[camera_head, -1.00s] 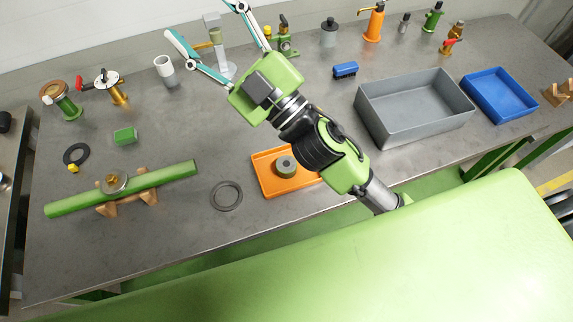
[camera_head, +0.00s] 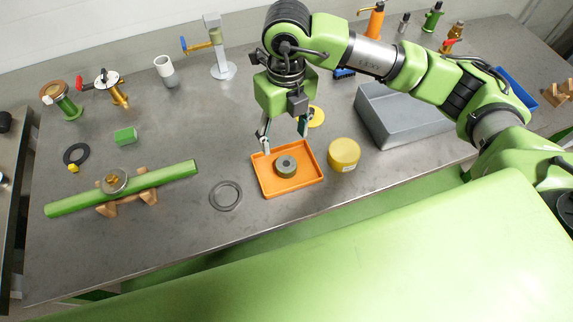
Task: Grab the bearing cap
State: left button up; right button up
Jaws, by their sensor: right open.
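A round olive part (camera_head: 286,167) with a grey ring top and a dark centre hole lies in a shallow orange tray (camera_head: 313,181); it may be the bearing cap, though I cannot be sure. A small green block (camera_head: 125,136) lies on the left of the bench. My right gripper (camera_head: 284,140) points down with its fingers spread, open and empty, over the back edge of the orange tray. It appears above and behind the olive part, with no contact visible. My left gripper is out of view.
A yellow tin (camera_head: 344,151) stands right of the orange tray, with a grey bin (camera_head: 386,133) beyond. A flat grey ring (camera_head: 226,196) lies to the left. A green shaft (camera_head: 168,179) rests on wooden supports (camera_head: 149,192).

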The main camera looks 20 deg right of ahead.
jog(key=p, duration=0.2)
send_over(286, 164)
jog(key=f, duration=0.8)
jog(key=shift+s+f, duration=0.1)
jog(key=shift+s, duration=0.1)
notch_tip(286, 164, down, 5)
jog(key=p, duration=0.3)
jog(key=shift+w, duration=0.15)
jog(key=shift+f, duration=0.2)
jog(key=c, duration=1.4)
